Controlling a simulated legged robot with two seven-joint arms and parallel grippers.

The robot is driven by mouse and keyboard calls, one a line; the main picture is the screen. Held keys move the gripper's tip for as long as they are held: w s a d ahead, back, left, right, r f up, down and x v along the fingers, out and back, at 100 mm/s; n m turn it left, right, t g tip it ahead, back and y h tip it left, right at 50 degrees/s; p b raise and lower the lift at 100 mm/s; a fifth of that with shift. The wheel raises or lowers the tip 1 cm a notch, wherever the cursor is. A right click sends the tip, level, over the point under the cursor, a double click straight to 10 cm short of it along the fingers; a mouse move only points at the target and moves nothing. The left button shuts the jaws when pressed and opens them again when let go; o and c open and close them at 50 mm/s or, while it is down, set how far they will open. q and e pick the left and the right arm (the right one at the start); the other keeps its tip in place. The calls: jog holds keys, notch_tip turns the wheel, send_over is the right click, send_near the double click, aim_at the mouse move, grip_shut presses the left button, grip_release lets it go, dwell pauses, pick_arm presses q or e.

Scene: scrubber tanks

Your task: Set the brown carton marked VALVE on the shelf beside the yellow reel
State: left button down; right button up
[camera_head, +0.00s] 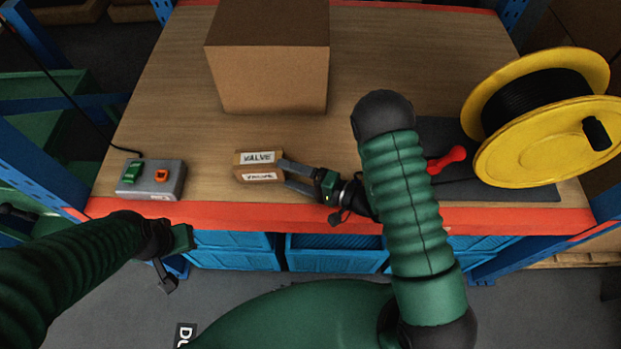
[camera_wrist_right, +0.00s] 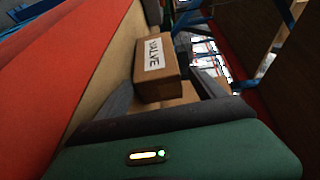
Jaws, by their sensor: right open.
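The small brown carton (camera_head: 259,175) with white VALVE labels rests on the wooden shelf (camera_head: 160,100), near its orange front edge. The yellow reel (camera_head: 530,145) with black cable stands on the right side of the shelf, well apart from the carton. My right gripper (camera_head: 285,174) is open, its fingertips at the carton's right side. In the right wrist view the carton (camera_wrist_right: 157,85) lies between and ahead of the spread fingers; I cannot tell whether they touch it. My left gripper (camera_head: 168,262) hangs in front of the shelf at the left; its fingers are unclear.
A large brown box (camera_head: 268,65) stands behind the small carton. A grey switch box (camera_head: 150,179) with green and orange buttons sits at the left. A dark mat (camera_head: 450,190) and a red-handled thing (camera_head: 446,159) lie by the reel. Blue bins (camera_head: 335,253) are below.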

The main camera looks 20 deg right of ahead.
jog(key=v, duration=0.8)
jog(key=shift+d+b, duration=0.15)
jog(key=shift+b, duration=0.25)
jog(key=shift+s+d+r, duration=0.1)
jog(key=shift+s, duration=0.2)
jog(key=o, duration=0.5)
jog(key=shift+c, duration=0.2)
